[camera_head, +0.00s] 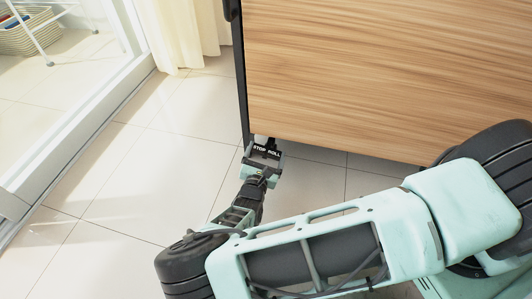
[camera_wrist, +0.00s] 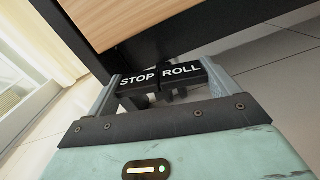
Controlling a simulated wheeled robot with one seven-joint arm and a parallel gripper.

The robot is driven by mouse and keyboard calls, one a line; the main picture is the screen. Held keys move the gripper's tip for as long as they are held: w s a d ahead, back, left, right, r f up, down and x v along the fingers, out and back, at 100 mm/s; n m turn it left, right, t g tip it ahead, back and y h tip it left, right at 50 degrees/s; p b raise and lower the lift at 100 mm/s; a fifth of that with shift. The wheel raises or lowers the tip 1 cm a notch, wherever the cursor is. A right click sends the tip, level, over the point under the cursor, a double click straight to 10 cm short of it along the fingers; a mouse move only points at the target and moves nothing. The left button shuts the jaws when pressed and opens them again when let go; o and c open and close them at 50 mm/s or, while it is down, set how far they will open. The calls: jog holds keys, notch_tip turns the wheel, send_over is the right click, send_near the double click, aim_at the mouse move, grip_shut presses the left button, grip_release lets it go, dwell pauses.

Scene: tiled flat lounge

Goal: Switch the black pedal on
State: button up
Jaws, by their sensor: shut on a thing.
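The black pedal (camera_head: 266,151) is a small bar with white lettering, "STOP" on its left half and "ROLL" on its right half. It sits low by the bottom corner of the wooden panel, near the floor. In the wrist view the pedal (camera_wrist: 184,73) spans across between the two grey fingers. My gripper (camera_head: 262,160) is at the pedal, with one finger at each end of the bar, shut on it. In the wrist view my gripper (camera_wrist: 161,72) covers the pedal's ends. I cannot tell the pedal's switch state from its tilt.
A large wooden panel (camera_head: 390,75) with a black edge post (camera_head: 240,80) stands just above and behind the pedal. Light floor tiles (camera_head: 150,175) are clear to the left. A cream curtain (camera_head: 180,35) and a white sliding-door frame (camera_head: 85,115) stand at the left.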

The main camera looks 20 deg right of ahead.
jog(key=shift+o, duration=0.2)
jog(key=shift+r+n+p, duration=0.25)
jog(key=shift+n+p, duration=0.65)
jog(key=shift+p, duration=0.15)
jog(key=n, duration=0.1)
jog(key=n+p, duration=0.1)
jog(key=n, duration=0.1)
jog(key=shift+w+a+f, duration=0.1)
jog(key=shift+a+f, duration=0.05)
jog(key=shift+f, duration=0.1)
jog(key=shift+c, duration=0.2)
jog(key=o, duration=0.8)
